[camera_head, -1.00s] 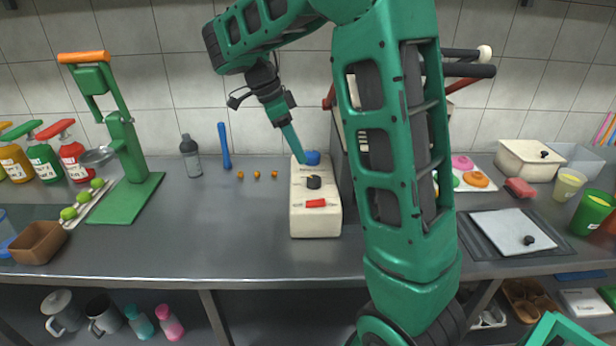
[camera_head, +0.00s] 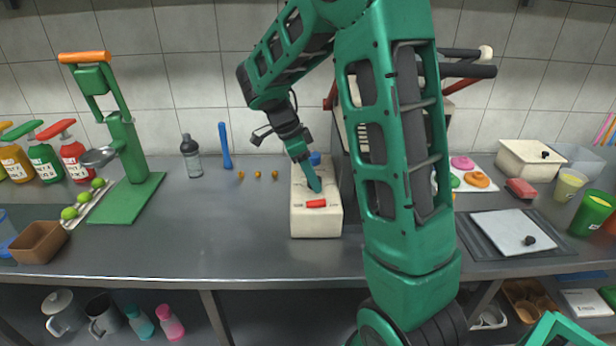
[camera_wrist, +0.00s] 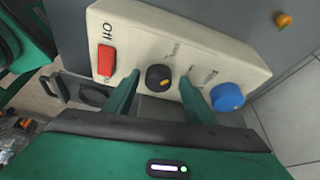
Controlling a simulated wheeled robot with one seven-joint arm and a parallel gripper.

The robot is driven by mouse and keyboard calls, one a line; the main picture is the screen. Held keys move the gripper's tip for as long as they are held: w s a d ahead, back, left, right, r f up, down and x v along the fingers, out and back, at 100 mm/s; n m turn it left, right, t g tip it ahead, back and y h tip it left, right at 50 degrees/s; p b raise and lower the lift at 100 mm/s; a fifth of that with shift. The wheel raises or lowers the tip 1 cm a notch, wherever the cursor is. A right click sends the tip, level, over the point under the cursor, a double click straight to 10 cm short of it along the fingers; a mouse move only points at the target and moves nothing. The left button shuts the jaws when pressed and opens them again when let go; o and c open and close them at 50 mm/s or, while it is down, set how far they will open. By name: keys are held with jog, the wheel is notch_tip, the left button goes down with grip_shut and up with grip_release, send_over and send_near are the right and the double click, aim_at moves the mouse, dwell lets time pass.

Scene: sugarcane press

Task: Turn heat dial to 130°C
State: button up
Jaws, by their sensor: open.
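A cream control box (camera_head: 316,222) stands on the counter. The printed labels beside the dials are too small to read, so I cannot tell which dial is for heat. My gripper (camera_wrist: 159,82) is open, with its fingers on either side of the black dial; I cannot tell whether they touch it. In the head view my gripper (camera_head: 315,187) hides the black dial, while the blue dial (camera_head: 314,158) shows behind it.
A grey machine with red-and-black handles (camera_head: 468,71) stands right of the box, partly behind my arm. Small orange fruits (camera_head: 258,174) and a blue stick (camera_head: 225,147) are to the left. A green hand press (camera_head: 125,150) is farther left.

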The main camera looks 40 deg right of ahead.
jog(key=c, duration=1)
jog(key=shift+r+n, duration=0.1)
jog(key=shift+n, duration=0.3)
jog(key=n+t, duration=0.1)
jog(key=n, duration=0.2)
jog(key=shift+t, duration=0.3)
jog(key=shift+s+r+n+t, duration=0.1)
jog(key=shift+n+t, duration=0.5)
jog(key=shift+n, duration=0.9)
jog(key=o, duration=0.8)
jog(key=shift+o, duration=1)
